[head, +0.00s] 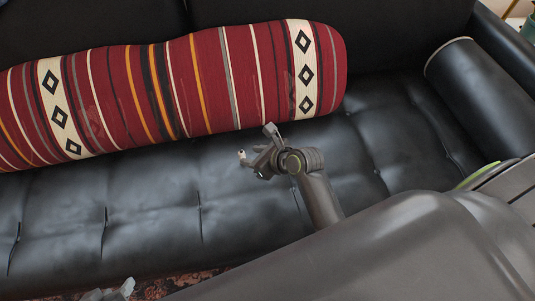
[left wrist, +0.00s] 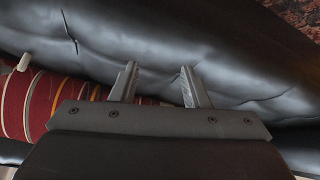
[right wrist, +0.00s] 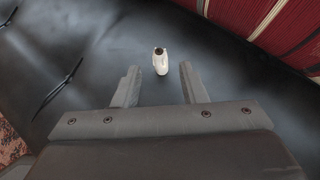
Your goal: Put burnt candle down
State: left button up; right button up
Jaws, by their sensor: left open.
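The burnt candle (right wrist: 160,63) is a small white piece with a dark top. In the right wrist view it shows just beyond the fingertips, centred between them and apart from both. In the head view the candle (head: 242,155) is a tiny pale spot beside the right gripper (head: 258,145), over the black sofa seat. I cannot tell whether it rests on the seat. My right gripper (right wrist: 157,88) is open, its fingers apart with nothing between them. My left gripper (head: 110,292) is at the bottom left edge of the head view. Its fingers (left wrist: 157,84) are open and empty.
The black leather sofa seat (head: 150,215) is largely bare. A long red striped cushion (head: 190,85) lies along the backrest, close behind the right gripper. A black bolster (head: 480,95) is at the right end. A patterned rug (head: 175,285) shows below the front edge.

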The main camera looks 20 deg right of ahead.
pick_arm(q)
jog(key=shift+s+d+f+g+p, duration=0.1)
jog(key=shift+s+f+g+p, duration=0.4)
jog(key=shift+s+f+g, duration=0.5)
jog(key=shift+s+d+f+g+p, duration=0.1)
jog(key=shift+s+f+g+p, duration=0.4)
jog(key=shift+s+f+g, duration=0.5)
pick_arm(e)
jog(key=shift+v, duration=2.95)
pick_arm(q)
jog(key=shift+s+r+t, duration=0.15)
jog(key=shift+s+t, duration=0.05)
jog(key=shift+t, duration=0.1)
